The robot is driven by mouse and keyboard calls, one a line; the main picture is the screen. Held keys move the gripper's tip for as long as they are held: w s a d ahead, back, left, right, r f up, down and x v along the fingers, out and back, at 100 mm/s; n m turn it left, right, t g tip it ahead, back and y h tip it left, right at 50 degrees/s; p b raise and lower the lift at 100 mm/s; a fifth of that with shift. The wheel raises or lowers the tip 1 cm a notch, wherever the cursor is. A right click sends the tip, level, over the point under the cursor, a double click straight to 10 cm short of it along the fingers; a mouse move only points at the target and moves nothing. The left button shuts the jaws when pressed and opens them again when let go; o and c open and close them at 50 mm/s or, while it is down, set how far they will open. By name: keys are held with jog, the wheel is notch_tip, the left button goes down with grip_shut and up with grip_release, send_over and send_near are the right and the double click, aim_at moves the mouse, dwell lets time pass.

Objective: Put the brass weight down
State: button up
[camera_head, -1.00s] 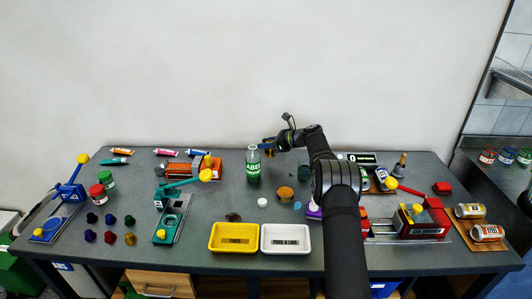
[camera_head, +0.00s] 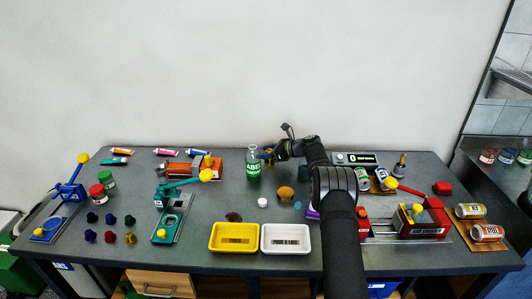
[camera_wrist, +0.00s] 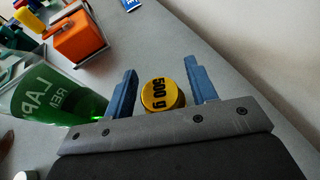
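The brass weight (camera_wrist: 161,97), a yellow-gold cylinder with "500 g" on its top, sits between the two blue fingers of my gripper (camera_wrist: 163,90) in the wrist view. A narrow gap shows on each side of it, so the fingers look open and clear of it. It appears to be standing upright on the grey table (camera_wrist: 225,85), but its base is hidden. In the head view my gripper (camera_head: 268,156) is low at the back of the table, right of the green bottle, and mostly hides the weight.
The green bottle (camera_head: 253,167) stands close to the left of my gripper; it also shows in the wrist view (camera_wrist: 55,100). An orange device (camera_wrist: 78,38) lies farther left. A yellow tray (camera_head: 213,244) and a white tray (camera_head: 265,245) are at the front.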

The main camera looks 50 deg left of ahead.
jog(key=shift+r, duration=0.2)
jog(key=shift+w+d+r, duration=0.15)
jog(key=shift+d, duration=0.15)
jog(key=v, duration=1.1)
jog(key=shift+d, duration=0.15)
jog(key=x, duration=1.2)
notch_tip(320, 180, up, 3)
jog(key=shift+f, duration=0.15)
jog(key=shift+r, duration=0.25)
